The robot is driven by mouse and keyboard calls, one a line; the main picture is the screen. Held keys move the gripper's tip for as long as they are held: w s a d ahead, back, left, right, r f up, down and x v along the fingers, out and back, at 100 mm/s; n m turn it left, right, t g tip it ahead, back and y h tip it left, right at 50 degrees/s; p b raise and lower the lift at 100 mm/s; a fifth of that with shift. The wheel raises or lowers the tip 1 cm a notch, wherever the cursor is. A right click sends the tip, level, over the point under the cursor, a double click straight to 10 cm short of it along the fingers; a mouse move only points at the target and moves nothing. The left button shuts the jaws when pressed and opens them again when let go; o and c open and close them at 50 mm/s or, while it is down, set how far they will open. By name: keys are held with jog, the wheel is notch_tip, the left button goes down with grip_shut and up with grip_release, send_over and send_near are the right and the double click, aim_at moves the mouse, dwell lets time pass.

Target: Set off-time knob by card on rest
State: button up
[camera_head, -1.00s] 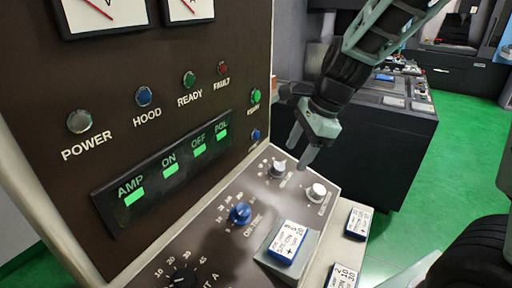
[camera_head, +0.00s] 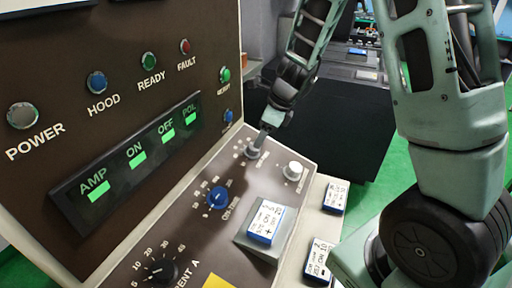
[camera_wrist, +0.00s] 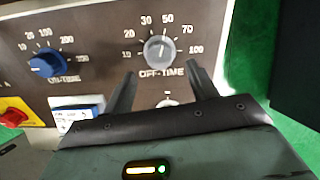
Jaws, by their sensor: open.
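The grey off-time knob (camera_wrist: 159,50) sits inside its printed dial, 10 to 100, in the wrist view. Its pointer seems to face up between 30 and 50, but is hard to read. My gripper (camera_wrist: 163,78) is open, its fingertips just below the knob, one towards each side. In the head view my gripper (camera_head: 267,132) is right at the off-time knob (camera_head: 253,152) and partly covers it. The blue-edged white card (camera_head: 265,221) leans on the rest (camera_head: 257,246) at the panel's front. Its small print is not readable.
The blue on-time knob (camera_head: 218,197) is left of the card. A white knob (camera_head: 293,171) is close to the off-time knob, partly hidden below my gripper in the wrist view. Two more cards (camera_head: 335,196) (camera_head: 318,261) lie on the right ledge. A yellow-and-red control (camera_wrist: 14,112) is at lower left.

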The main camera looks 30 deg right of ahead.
aim_at(253, 150)
jog(key=shift+b+x, duration=0.35)
jog(key=shift+x, duration=2.35)
jog(key=c, duration=1)
